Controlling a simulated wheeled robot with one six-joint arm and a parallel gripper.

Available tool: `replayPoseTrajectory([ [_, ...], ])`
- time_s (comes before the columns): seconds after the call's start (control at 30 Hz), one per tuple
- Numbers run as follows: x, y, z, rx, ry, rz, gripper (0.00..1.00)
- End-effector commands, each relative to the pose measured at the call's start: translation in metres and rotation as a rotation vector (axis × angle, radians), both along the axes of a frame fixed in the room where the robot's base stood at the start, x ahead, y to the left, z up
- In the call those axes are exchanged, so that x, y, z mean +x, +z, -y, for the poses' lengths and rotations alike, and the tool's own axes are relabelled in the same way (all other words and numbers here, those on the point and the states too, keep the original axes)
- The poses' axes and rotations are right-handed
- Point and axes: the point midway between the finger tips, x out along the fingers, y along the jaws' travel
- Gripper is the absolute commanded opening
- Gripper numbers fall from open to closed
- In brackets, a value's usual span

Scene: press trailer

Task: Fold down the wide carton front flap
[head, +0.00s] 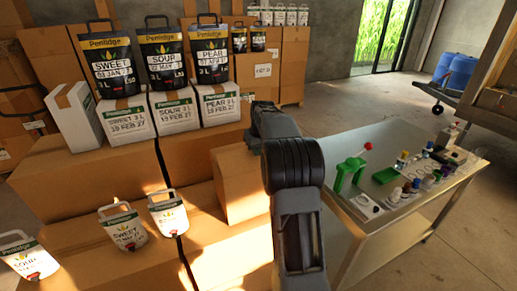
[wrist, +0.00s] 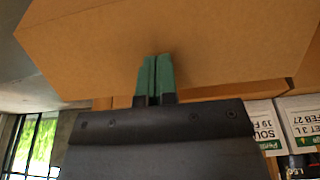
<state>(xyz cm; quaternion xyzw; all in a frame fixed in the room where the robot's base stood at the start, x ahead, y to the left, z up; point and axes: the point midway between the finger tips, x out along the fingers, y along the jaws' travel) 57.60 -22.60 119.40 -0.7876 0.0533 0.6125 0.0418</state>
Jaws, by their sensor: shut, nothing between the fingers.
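A brown cardboard panel (wrist: 230,45) fills the upper part of the wrist view, with a straight lower edge and slanted corners. I cannot tell for sure whether it is the wide carton's front flap. My gripper (wrist: 155,62) is shut and empty, its two green fingers side by side. The fingertips overlap the panel, with a soft dark shadow around them; they are at or very near it, and contact is not clear.
White labelled boxes (head: 174,112) and dark pouches (head: 163,57) stand on cartons at the back left. Small white pouches (head: 123,228) stand at the front left. A metal table (head: 405,145) with bottles and a green tool (head: 347,174) is at right.

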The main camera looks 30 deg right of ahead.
Motion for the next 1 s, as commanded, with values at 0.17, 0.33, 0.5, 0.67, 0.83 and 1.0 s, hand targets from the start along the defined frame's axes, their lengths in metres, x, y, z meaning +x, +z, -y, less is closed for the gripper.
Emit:
replayPoseTrajectory([
  [0.17, 0.012, -0.008, 0.002, 0.0, 0.001, 0.001, 0.0],
  [0.33, 0.019, -0.013, 0.003, 0.0, 0.0, 0.001, 0.0],
  [0.5, 0.021, -0.014, 0.003, 0.0, 0.0, 0.001, 0.0],
  [0.67, 0.021, -0.014, 0.003, 0.0, 0.0, 0.001, 0.0],
  [0.83, 0.021, -0.015, 0.003, 0.0, 0.0, 0.001, 0.0],
  [1.0, 0.021, -0.018, 0.003, 0.0, 0.0, 0.001, 0.0],
])
